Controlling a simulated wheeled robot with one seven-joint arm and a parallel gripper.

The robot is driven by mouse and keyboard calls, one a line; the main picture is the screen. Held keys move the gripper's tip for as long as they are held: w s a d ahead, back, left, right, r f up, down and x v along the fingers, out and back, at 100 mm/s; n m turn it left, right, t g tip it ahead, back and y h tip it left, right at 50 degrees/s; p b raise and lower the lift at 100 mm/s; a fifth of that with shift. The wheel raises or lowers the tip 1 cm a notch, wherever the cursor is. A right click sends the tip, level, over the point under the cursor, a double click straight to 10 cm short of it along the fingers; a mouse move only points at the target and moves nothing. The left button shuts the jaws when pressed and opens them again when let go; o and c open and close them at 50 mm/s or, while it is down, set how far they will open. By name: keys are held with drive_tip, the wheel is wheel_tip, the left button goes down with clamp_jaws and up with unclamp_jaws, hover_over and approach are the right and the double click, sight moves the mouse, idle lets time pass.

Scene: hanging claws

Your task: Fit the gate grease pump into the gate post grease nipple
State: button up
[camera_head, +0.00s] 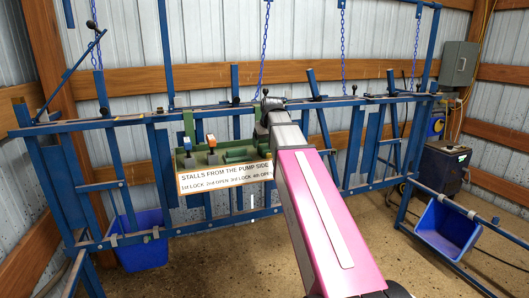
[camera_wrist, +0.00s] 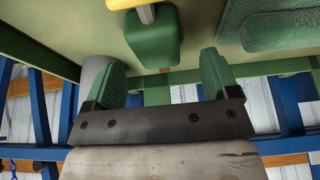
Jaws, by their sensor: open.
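My gripper (camera_wrist: 163,76) is open in the wrist view, with its two green-padded fingers apart and nothing held between them. In the head view my arm reaches forward to the right end of a green lever unit (camera_head: 236,154) on the blue gate frame. The arm hides part of that unit, and the fingertips cannot be made out there. I cannot clearly pick out the grease pump or the grease nipple in either view.
A sign (camera_head: 225,177) hangs below two levers, one orange-topped (camera_head: 211,141). Blue rails (camera_head: 120,121) and hanging chains (camera_head: 342,45) surround the unit. The floor (camera_head: 240,262) in front looks clear.

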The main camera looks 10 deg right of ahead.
sight(264, 147)
drive_tip(key=shift+x, duration=2)
drive_tip(key=shift+d+r, duration=0.1)
drive_tip(key=c, duration=1.2)
drive_tip(key=shift+w+r, duration=0.1)
